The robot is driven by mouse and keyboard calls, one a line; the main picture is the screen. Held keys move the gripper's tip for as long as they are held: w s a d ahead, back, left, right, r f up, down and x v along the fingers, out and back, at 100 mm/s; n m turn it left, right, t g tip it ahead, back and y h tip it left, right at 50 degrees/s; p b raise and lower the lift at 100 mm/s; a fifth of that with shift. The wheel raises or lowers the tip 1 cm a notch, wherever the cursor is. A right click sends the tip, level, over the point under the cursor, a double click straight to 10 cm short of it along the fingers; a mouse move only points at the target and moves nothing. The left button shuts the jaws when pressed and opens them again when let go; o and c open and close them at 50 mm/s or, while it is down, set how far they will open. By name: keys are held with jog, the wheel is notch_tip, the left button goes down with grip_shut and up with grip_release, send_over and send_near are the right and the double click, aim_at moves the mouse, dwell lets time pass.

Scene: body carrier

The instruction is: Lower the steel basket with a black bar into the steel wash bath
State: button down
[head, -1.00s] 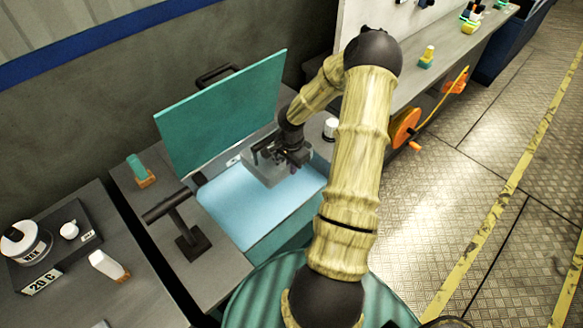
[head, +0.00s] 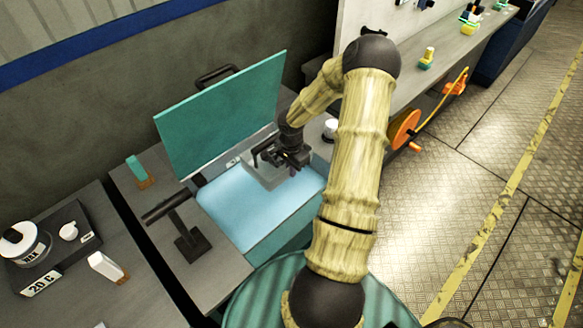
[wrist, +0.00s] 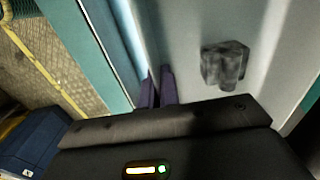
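The steel wash bath (head: 280,226) has its teal lid (head: 225,110) raised and pale blue liquid inside. The steel basket (head: 262,180), a grey box, is at the far side of the bath, directly under my gripper. Its black bar (head: 262,157) shows beside the fingers. My gripper (head: 290,160) points down at the basket and appears shut on the bar; the exact grip is partly hidden. In the wrist view the dark gripper body fills the bottom, with two finger tips (wrist: 158,88) close together. I cannot tell how deep the basket sits.
A black T-shaped stand (head: 185,228) and a green-topped block (head: 138,170) are on the bench left of the bath. An orange reel (head: 404,128) hangs from the right bench.

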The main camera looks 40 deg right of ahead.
jog(key=shift+f+b, duration=1.65)
jog(key=shift+f, duration=4.75)
jog(key=shift+f+b, duration=0.75)
jog(key=shift+f, duration=1.5)
